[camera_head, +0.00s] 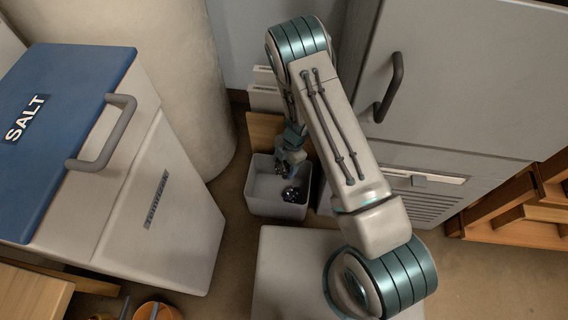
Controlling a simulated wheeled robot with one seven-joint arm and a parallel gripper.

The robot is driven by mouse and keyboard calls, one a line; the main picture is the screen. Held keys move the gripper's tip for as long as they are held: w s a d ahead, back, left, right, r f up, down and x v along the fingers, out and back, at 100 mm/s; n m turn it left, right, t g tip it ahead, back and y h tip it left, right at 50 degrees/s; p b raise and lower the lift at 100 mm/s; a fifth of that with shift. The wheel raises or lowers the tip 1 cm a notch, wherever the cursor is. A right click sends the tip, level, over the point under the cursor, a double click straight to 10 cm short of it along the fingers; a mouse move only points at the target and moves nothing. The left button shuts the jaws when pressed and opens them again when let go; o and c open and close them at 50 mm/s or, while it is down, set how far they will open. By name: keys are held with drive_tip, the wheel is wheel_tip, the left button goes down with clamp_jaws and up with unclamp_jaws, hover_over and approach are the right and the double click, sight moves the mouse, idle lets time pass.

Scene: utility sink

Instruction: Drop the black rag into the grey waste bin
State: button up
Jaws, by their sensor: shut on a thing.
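The grey waste bin (263,204) is a small open-topped box on the floor between the white salt cabinet and the grey cabinet. My gripper (286,173) points down over the bin's opening, near its back right part. It is shut on the black rag (291,194), a small dark crumpled bundle just below the fingers. The rag shows inside the outline of the bin's opening. I cannot tell whether it touches the bin's floor or wall. The fingers are small and partly dark, so their exact grip is hard to see.
A white cabinet (180,215) with a blue SALT lid (60,90) stands at left. A grey cabinet (470,75) with a dark handle stands at right. Wooden racks (520,215) lie at far right. An orange bucket (158,311) is at the bottom. Some floor is bare around the bin.

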sight(286, 164)
drive_tip(key=shift+f+b, duration=1.25)
drive_tip(key=shift+f, duration=0.35)
drive_tip(key=o, duration=1.1)
drive_tip(key=shift+r, duration=0.1)
drive_tip(key=p+v, duration=0.6)
drive_tip(key=v, duration=0.7)
drive_tip(key=shift+w+d+r, duration=0.1)
drive_tip(key=shift+r, duration=0.25)
